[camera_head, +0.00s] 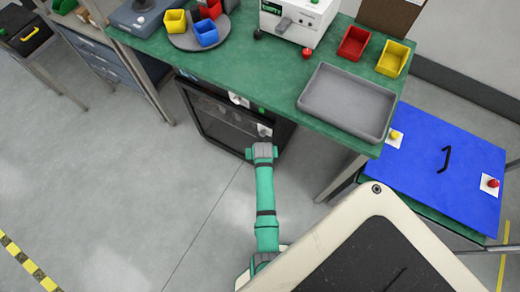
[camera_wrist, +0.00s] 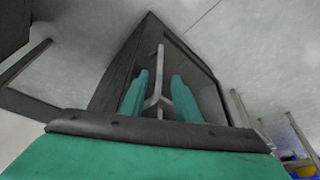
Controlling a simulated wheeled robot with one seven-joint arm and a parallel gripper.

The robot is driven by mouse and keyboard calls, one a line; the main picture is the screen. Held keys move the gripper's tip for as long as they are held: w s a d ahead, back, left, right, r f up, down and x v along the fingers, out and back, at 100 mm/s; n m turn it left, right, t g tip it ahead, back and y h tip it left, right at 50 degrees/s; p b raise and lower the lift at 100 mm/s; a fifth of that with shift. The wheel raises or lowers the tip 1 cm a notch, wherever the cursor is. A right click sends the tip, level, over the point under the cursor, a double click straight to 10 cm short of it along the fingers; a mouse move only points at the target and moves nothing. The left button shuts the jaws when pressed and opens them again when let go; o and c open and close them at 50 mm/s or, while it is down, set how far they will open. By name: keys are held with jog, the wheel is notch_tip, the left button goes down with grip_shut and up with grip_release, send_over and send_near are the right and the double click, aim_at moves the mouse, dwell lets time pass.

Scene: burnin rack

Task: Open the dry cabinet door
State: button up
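The dry cabinet (camera_head: 215,118) is a dark box with a glass front, under the green bench in the head view. I see no clear gap at its door, but the arm and bench hide part of it. My green arm reaches to the right side of its front; the fingers are hidden in that view. In the wrist view the two green fingers of my gripper (camera_wrist: 161,95) stand apart. A thin pale metal bar, the door handle (camera_wrist: 160,65), shows between them against the dark door frame (camera_wrist: 118,68). I cannot tell whether either finger touches it.
The green bench (camera_head: 270,82) overhangs the cabinet and carries a grey tray (camera_head: 348,100), coloured bins and a white device (camera_head: 300,18). A blue-topped unit (camera_head: 440,165) stands at right. A bench leg (camera_head: 342,177) is right of my arm.

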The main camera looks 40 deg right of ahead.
jog(key=shift+x, duration=3.55)
jog(key=shift+s+d, duration=0.1)
grip_shut()
